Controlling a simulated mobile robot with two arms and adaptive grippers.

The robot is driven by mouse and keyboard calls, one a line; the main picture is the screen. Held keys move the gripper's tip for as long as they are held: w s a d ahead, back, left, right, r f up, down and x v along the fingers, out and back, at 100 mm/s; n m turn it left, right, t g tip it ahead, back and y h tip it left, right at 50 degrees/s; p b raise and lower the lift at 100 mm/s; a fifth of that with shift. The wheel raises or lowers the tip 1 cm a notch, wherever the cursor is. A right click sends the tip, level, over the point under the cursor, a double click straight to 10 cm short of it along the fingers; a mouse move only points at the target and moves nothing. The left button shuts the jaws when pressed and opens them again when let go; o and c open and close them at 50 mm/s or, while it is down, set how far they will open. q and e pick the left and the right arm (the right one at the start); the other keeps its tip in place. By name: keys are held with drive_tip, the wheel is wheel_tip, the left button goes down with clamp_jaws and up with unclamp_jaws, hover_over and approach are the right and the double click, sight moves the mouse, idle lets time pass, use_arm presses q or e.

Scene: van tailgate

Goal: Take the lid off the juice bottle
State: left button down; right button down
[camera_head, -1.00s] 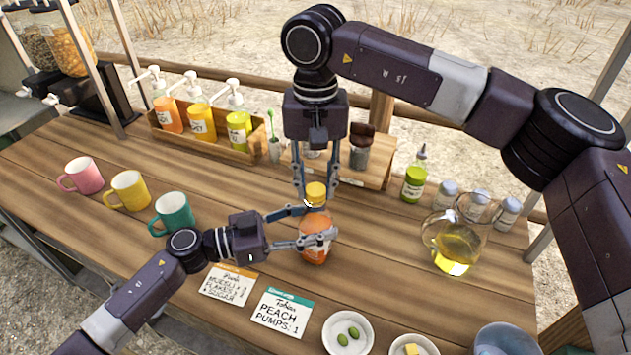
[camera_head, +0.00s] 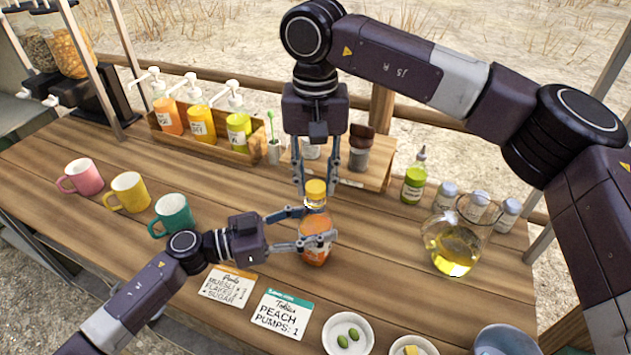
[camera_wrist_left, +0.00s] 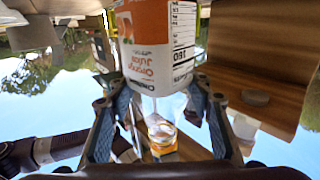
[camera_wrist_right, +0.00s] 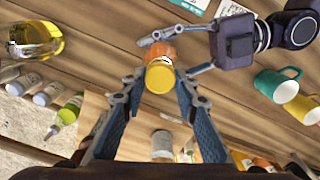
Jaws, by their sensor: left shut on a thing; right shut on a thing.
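The juice bottle (camera_head: 316,250) stands upright on the wooden counter, with orange juice and an orange juice label that shows in the left wrist view (camera_wrist_left: 160,50). My left gripper (camera_head: 318,228) is shut around its body from the left. The yellow lid (camera_head: 315,188) is between the fingers of my right gripper (camera_head: 316,182), shut on it from above. A pale, clear neck shows below the lid. In the left wrist view, upside down, the lid (camera_wrist_left: 163,150) appears apart from the neck. The right wrist view shows the lid (camera_wrist_right: 159,78) over the bottle.
Pink (camera_head: 82,176), yellow (camera_head: 128,192) and teal (camera_head: 172,214) mugs stand left. A pump-bottle rack (camera_head: 205,146) is behind. Two cards (camera_head: 282,314) and small bowls (camera_head: 348,333) lie in front. A glass oil jug (camera_head: 452,248) and green bottle (camera_head: 414,182) stand right.

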sight(316, 186)
drive_tip(key=shift+r, duration=0.55)
drive_tip(key=shift+r, duration=2)
use_arm(q)
drive_tip(key=c, duration=0.9)
unclamp_jaws()
